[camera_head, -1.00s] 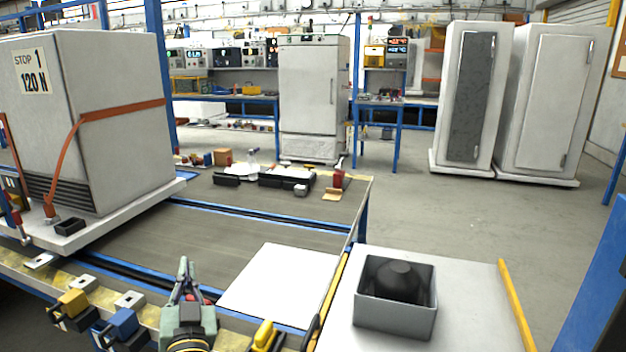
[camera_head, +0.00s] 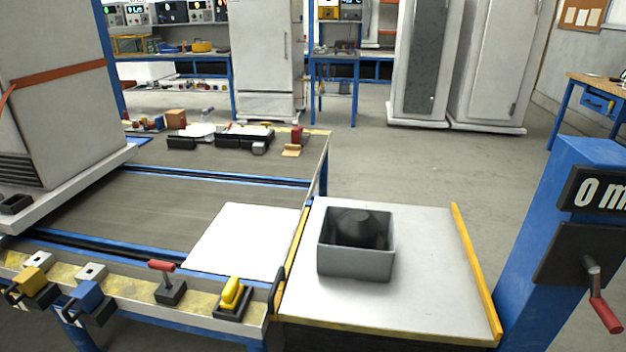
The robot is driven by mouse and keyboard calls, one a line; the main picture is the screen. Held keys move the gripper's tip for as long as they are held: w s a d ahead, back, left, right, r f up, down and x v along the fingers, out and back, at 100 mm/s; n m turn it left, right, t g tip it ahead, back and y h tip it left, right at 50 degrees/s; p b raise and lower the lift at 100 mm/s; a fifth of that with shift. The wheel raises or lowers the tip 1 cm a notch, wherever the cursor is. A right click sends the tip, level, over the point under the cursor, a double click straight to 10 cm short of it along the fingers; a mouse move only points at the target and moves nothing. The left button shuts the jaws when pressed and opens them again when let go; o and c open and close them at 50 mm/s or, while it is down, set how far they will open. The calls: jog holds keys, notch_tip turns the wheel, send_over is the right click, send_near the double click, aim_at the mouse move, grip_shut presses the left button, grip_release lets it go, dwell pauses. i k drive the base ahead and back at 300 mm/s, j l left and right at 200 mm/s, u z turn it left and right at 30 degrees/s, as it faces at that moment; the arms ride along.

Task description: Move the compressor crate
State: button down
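A grey open-topped crate (camera_head: 355,264) with a dark rounded body (camera_head: 358,228) inside, which looks like the compressor, stands upright on the pale top of a platform (camera_head: 425,285). The platform adjoins the right end of the long workbench (camera_head: 160,208). My gripper is out of view, so its relation to the crate is hidden.
Yellow strips (camera_head: 475,270) edge the platform. A blue post (camera_head: 570,215) with a red-handled crank (camera_head: 604,313) and a partly cut-off "0 m" sign stands right. A large strapped grey cabinet (camera_head: 60,110) is left. A white panel (camera_head: 240,240) lies clear. Several clamps line the bench front.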

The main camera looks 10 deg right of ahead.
aim_at(356, 244)
jog(key=i+l+z, duration=0.6)
jog(key=i, duration=0.15)
